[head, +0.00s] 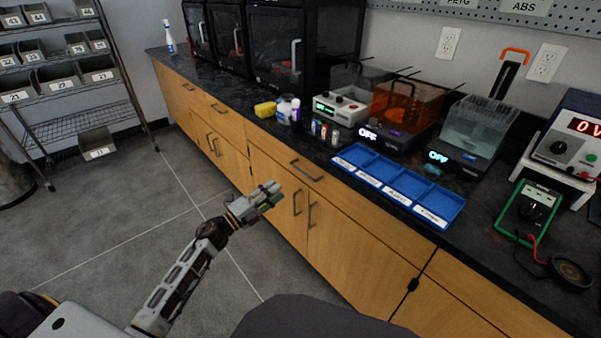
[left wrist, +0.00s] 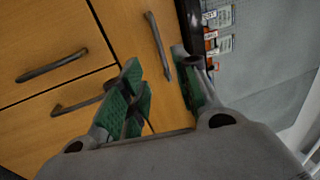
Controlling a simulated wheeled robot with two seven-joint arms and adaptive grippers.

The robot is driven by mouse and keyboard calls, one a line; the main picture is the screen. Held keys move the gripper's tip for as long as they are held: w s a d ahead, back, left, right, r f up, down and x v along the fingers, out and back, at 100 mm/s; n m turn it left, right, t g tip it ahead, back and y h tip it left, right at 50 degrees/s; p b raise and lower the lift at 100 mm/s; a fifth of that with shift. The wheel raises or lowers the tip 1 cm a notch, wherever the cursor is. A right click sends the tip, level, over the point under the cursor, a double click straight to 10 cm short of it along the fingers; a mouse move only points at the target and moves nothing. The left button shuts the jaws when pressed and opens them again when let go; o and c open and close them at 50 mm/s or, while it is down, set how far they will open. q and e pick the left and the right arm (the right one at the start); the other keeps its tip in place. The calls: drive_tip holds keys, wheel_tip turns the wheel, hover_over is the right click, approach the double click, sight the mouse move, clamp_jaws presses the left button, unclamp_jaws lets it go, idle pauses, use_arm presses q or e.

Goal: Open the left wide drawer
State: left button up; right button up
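The wide drawer (head: 281,150) is a light wood front under the black countertop, flush and closed. Its dark bar handle (head: 307,170) runs along the front. In the left wrist view the same handle (left wrist: 158,46) shows ahead, between the directions of the two fingers. My left gripper (head: 268,194) is in front of the cabinet, lower than the drawer handle in the picture. In the left wrist view its green-padded fingers (left wrist: 162,92) are spread apart with nothing between them; no contact with the handle shows. My right gripper is not in view.
Two door handles (head: 297,202) stand below the drawer; they also show in the left wrist view (left wrist: 52,66). A blue tray (head: 448,202) and devices sit on the countertop (head: 345,182). The floor (head: 150,215) left of the cabinets is clear up to a wire rack (head: 90,118).

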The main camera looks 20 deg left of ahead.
use_arm(q)
approach(300, 170)
drive_tip(key=shift+f+x, duration=0.25)
drive_tip(key=shift+x, duration=1.25)
drive_tip(key=shift+b+x, duration=1.1)
drive_tip(key=shift+x, duration=2.4)
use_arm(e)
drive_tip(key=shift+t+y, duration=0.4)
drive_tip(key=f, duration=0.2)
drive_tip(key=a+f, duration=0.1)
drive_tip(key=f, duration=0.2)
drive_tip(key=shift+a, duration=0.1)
use_arm(q)
drive_tip(key=shift+c, duration=0.5)
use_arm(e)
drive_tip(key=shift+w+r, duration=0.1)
use_arm(q)
clamp_jaws()
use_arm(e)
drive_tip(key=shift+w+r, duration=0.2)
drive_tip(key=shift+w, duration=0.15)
